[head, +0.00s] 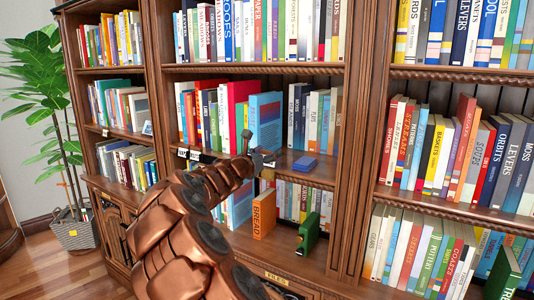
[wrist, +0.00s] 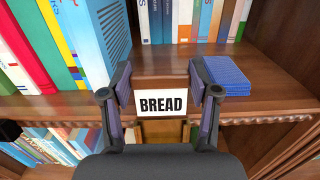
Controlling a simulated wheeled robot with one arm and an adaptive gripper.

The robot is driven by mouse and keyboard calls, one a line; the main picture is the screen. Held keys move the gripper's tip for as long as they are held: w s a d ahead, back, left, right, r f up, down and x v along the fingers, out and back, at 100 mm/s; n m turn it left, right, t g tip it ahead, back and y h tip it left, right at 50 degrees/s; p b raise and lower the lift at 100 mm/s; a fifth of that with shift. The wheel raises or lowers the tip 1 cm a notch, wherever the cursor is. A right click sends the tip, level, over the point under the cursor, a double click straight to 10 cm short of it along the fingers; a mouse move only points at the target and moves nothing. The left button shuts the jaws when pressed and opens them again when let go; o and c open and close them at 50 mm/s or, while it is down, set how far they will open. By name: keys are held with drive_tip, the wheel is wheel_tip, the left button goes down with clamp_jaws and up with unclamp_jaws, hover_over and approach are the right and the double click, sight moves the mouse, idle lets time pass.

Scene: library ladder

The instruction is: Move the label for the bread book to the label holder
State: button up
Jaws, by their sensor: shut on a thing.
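The white label (wrist: 163,103) with black BREAD lettering is between the fingers of my gripper (wrist: 162,98) in the wrist view. My gripper is shut on it, one finger at each side edge. The label is upright in front of a wooden shelf edge; I cannot tell whether it touches it. In the head view my gripper (head: 258,157) is at the middle shelf edge, and the label is not clear there. The orange BREAD book (head: 264,215) stands on the ledge below. I cannot make out an empty label holder; the shelf edge behind the label is partly hidden.
A blue box-like object (head: 305,163) lies on the middle shelf, right of my gripper; it also shows in the wrist view (wrist: 225,75). White labels (head: 195,155) sit on the shelf edge to the left. A green book (head: 308,234) stands right of the BREAD book.

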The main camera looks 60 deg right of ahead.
drive_tip(key=shift+a+f+b, duration=0.2)
drive_tip(key=shift+f+b, duration=0.5)
drive_tip(key=shift+f, duration=0.35)
drive_tip(key=shift+a+f+b, duration=0.2)
drive_tip(key=shift+f+b, duration=0.5)
drive_tip(key=shift+f, duration=0.3)
drive_tip(key=o, duration=1.2)
drive_tip(key=shift+o, duration=0.2)
drive_tip(key=a, duration=1.2)
drive_tip(key=shift+s+f, duration=0.25)
